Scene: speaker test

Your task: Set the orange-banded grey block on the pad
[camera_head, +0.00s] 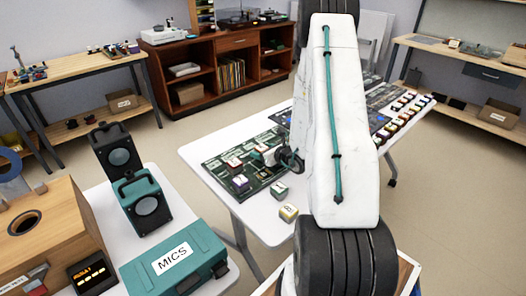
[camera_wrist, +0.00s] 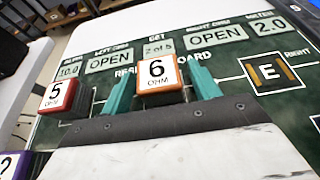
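The orange-edged block marked "6 OHM" (camera_wrist: 157,71) sits between the teal fingers of my gripper (camera_wrist: 161,80) in the wrist view. The board area directly under the block is hidden. In the head view my arm covers much of the board.
A red "5 OHM" block (camera_wrist: 57,96) is to the left, with a purple block (camera_wrist: 12,166) nearer. Loose blocks (camera_head: 279,191) (camera_head: 288,212) lie on the white table (camera_head: 240,205).

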